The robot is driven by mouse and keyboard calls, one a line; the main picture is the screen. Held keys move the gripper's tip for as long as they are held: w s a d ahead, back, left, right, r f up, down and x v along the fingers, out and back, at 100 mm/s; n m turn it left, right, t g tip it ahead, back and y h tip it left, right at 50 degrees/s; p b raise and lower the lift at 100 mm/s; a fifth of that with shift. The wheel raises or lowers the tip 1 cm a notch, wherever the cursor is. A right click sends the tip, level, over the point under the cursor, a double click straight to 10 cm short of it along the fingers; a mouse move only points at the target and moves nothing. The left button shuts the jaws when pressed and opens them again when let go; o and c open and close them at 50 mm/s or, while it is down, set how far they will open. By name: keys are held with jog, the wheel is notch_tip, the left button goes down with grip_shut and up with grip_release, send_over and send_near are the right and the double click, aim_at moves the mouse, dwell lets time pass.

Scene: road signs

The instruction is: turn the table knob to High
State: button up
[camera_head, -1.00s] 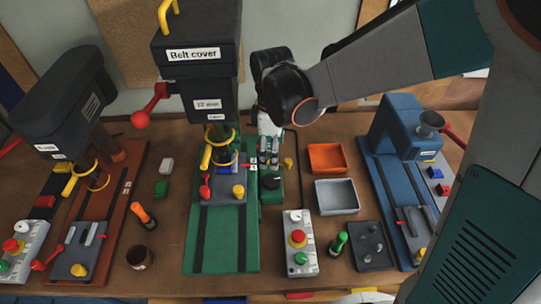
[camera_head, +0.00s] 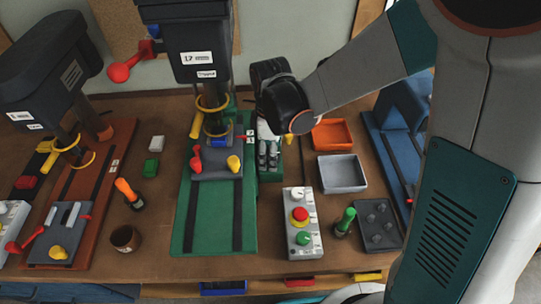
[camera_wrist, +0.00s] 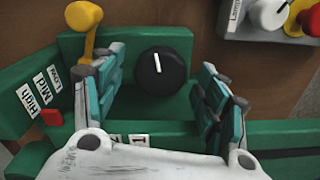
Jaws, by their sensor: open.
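The table knob (camera_wrist: 164,74) is a round black knob with a white line, on a green housing. The line points to the top of the wrist view, tilted slightly left. Cards reading Low (camera_wrist: 53,76), Mid (camera_wrist: 41,90) and High (camera_wrist: 28,104) stand to its left, with a red block (camera_wrist: 52,118) close to High. My gripper (camera_wrist: 163,62) is open, one teal finger on each side of the knob, with visible gaps. Whether the fingers are at the knob's height cannot be told. In the head view my gripper (camera_head: 267,155) hides the knob on the green housing (camera_head: 271,174).
A yellow-tipped lever (camera_wrist: 83,17) rises beside the left finger. The drill column (camera_head: 199,45) stands left of my gripper. An orange tray (camera_head: 332,135), a grey tray (camera_head: 342,173) and a button box (camera_head: 300,222) lie to the right and in front.

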jog(key=shift+f, duration=0.2)
jog(key=c, duration=1)
jog(key=shift+m+b, duration=0.3)
jog(key=shift+m, duration=0.9)
jog(key=shift+c, duration=0.2)
jog(key=o, duration=1)
jog(key=shift+o, duration=0.2)
jog(key=shift+s+r, duration=0.1)
jog(key=shift+r, duration=3.65)
